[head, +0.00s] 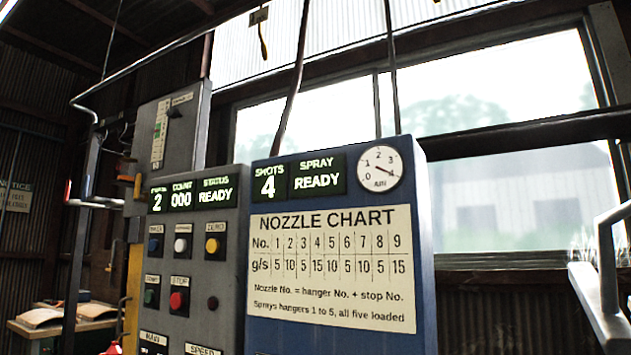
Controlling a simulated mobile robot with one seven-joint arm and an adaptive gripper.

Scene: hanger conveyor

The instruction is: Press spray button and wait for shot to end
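The blue spray cabinet (426,260) stands in the middle of the head view. Its left display (269,182) reads SHOTS 4 and the one beside it (318,176) reads SPRAY READY. A round air gauge (380,170) sits at its top right, with the needle towards the 4. A nozzle chart (333,267) covers much of its visible face. No button labelled spray can be made out; the cabinet's lower part is cut off by the frame. My gripper is not in view.
Left of it, a grey control panel (220,262) shows 2, COUNT 000 and STATUS READY above several coloured buttons, including green (151,297) and red (178,301). A table with open books (40,318) stands far left. Windows (500,120) lie behind.

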